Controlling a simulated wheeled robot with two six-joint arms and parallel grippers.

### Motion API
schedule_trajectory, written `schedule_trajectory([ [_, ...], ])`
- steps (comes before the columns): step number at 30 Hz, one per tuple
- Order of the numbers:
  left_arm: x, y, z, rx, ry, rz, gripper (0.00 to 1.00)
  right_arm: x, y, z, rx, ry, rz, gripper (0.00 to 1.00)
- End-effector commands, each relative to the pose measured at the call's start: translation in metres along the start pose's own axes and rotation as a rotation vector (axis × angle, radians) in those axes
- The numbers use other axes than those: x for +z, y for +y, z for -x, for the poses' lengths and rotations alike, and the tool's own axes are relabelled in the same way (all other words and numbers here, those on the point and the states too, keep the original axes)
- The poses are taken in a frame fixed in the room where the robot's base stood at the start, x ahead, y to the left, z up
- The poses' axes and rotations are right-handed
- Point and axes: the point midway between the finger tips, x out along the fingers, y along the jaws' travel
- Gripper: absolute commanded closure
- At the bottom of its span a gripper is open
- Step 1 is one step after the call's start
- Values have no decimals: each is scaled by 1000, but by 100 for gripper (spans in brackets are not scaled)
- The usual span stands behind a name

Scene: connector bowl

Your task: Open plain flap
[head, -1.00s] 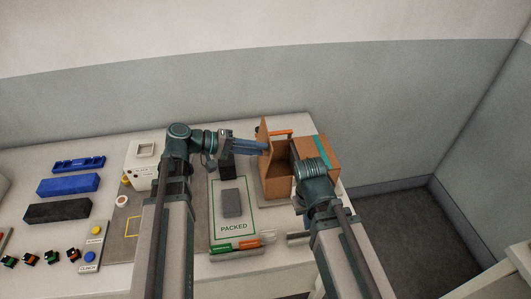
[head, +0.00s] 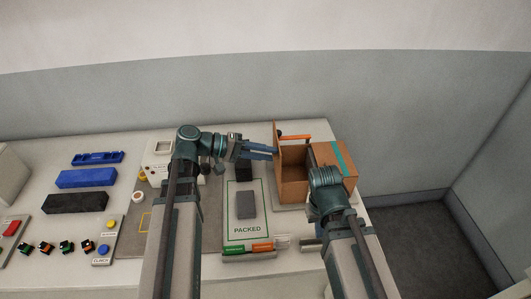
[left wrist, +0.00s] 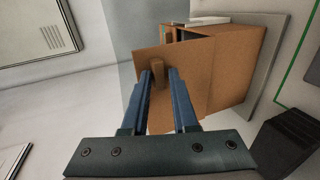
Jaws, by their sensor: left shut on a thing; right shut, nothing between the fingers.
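The brown cardboard box (head: 342,163) stands at the right end of the table. Its plain flap (head: 281,187) stands up on the box's left side, swung away from the opening; it fills the middle of the left wrist view (left wrist: 192,62). My left gripper (head: 275,152) reaches the flap from the left. In the left wrist view its two blue fingers (left wrist: 160,75) are shut on a small brown tab (left wrist: 157,72) on the flap. My right gripper (head: 311,155) is over the box, partly hidden by its own wrist; it looks shut and empty.
An orange bar (head: 294,139) shows at the box's back. Left of the box lie the PACKED tray (head: 248,230) with a grey block (head: 246,205), and a dark block (head: 243,172). Blue trays (head: 86,179) and buttons (head: 103,250) are further left. The wall is close behind.

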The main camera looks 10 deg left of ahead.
Motion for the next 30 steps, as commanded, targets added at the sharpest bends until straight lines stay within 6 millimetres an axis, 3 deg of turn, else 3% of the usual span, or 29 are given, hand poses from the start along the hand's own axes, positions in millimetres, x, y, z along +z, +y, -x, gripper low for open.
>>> schedule_trajectory([
  [1,6,-10,-2,-35,-14,-2,100,0,0,-3,0,0,0,100],
  [2,6,-10,-2,-35,-14,-2,71,0,0,-3,0,0,0,100],
  [5,6,-10,-2,-36,-14,-2,53,0,0,-2,0,0,0,100],
  [20,2,-7,3,-34,-8,0,52,0,0,1,0,0,0,100],
  [23,2,-5,16,-33,-5,1,52,0,1,7,0,0,0,100],
  [30,1,-2,68,-31,-4,2,52,2,2,26,0,0,0,100],
])
